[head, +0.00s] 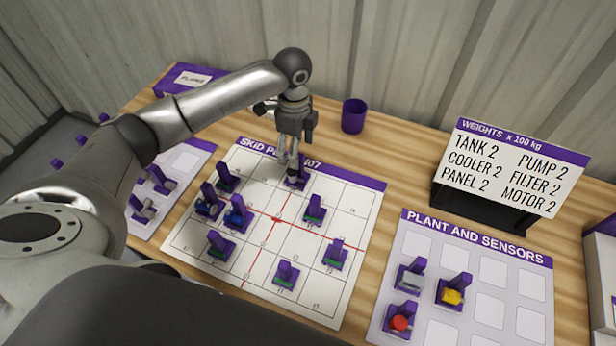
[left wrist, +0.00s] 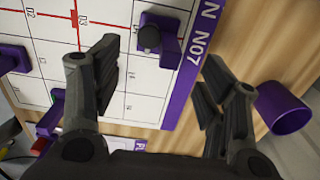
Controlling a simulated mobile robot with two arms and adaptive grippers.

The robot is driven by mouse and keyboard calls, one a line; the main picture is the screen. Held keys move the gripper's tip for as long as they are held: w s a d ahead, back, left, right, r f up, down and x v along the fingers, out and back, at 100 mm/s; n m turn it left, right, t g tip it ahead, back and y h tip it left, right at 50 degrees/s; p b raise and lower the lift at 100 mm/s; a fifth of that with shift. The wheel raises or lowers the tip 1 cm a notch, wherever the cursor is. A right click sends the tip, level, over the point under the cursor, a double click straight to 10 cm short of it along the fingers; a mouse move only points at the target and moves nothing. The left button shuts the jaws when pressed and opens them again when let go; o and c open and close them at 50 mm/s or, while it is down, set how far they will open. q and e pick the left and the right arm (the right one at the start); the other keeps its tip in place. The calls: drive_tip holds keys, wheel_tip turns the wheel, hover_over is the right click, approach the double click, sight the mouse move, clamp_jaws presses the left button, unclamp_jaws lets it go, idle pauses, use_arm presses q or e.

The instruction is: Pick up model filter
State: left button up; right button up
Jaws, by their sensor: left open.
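My left gripper (head: 290,158) hangs fingers down over the far edge of the skid board (head: 350,270). Its jaws show open and empty in the left wrist view (left wrist: 158,85). A purple model with a dark round part (left wrist: 160,40) stands on the board just beyond the fingers there, untouched as far as I can see. In the head view a purple model (head: 297,181) is close below the fingertips and partly hidden by them. Several other purple models stand on the board, including one with a blue part (head: 236,217). I cannot tell by look which is the filter. My right gripper is not in view.
A purple cup (head: 353,117) stands right of the gripper, near the wall. A weights sign (head: 512,165) stands at the back right. The plant and sensors sheet (head: 470,285) holds models with grey, yellow and red parts. A purple box (head: 188,79) is at the back left.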

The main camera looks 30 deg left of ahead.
sight(298, 177)
use_arm(q)
drive_tip(key=f, duration=0.4)
drive_tip(key=shift+s+a, duration=0.1)
drive_tip(key=shift+a, duration=0.15)
drive_tip(key=shift+d+f+p, duration=0.2)
drive_tip(key=shift+f+p, duration=0.25)
wheel_tip(298, 177, down, 4)
drive_tip(key=shift+d+r+p, duration=0.1)
drive_tip(key=shift+r+p, duration=0.05)
drive_tip(key=shift+p, duration=0.4)
drive_tip(key=shift+f, duration=0.55)
drive_tip(key=c, duration=1.1)
drive_tip(key=shift+c, duration=0.5)
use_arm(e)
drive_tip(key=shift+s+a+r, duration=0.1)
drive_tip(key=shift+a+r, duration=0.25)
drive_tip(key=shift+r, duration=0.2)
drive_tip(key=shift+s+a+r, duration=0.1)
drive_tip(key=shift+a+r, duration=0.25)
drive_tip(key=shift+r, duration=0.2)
use_arm(q)
drive_tip(key=shift+r, duration=0.2)
